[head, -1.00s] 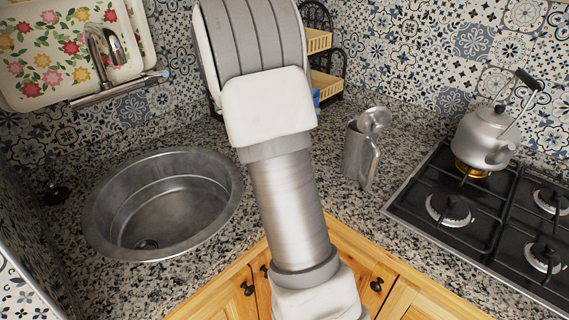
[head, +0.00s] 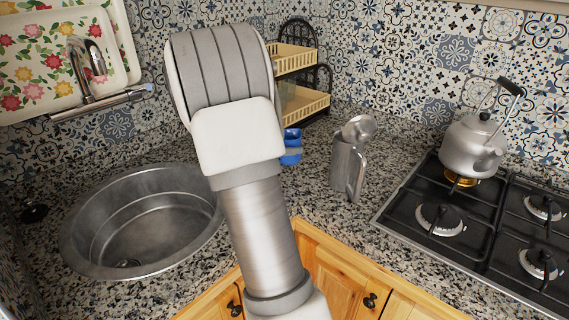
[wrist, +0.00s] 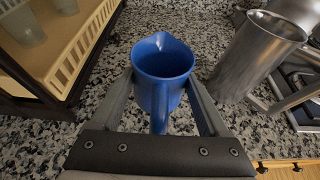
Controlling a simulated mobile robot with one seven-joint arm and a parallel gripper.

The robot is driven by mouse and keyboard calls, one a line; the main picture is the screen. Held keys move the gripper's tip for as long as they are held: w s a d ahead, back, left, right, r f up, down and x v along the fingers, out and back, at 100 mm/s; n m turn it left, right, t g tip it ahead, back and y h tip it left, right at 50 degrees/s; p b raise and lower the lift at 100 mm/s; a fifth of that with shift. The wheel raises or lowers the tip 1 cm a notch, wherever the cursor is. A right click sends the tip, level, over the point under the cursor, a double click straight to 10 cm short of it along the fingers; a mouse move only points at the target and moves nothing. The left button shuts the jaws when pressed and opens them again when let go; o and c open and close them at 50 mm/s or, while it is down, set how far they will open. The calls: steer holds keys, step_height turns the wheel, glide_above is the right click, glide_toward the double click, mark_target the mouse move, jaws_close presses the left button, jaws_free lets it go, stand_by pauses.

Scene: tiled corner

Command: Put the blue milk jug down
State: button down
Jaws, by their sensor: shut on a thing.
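The blue milk jug (wrist: 161,66) is in the middle of the wrist view, upright, with its open mouth toward the camera and its handle toward my gripper's palm. My gripper (wrist: 161,84) is shut on it, one finger on each side. In the head view a small part of the blue jug (head: 291,147) shows just right of my arm, which hides the rest and the gripper. The jug is over the granite counter (wrist: 205,30), between the rack and the metal pitcher. I cannot tell whether its base touches the counter.
A metal pitcher (head: 346,168) stands close to the right of the jug. A black rack with cream baskets (head: 302,106) stands behind it. The sink (head: 85,240) is at left; the stove (head: 395,215) with a kettle (head: 472,148) is at right. Some bare counter lies around the jug.

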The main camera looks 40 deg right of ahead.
steer(key=shift+f+b, duration=0.45)
steer(key=shift+f, duration=1.5)
steer(key=shift+f, duration=0.15)
jaws_free()
steer(key=shift+p+v, duration=1.7)
steer(key=shift+v, duration=3.35)
steer(key=shift+a, duration=0.1)
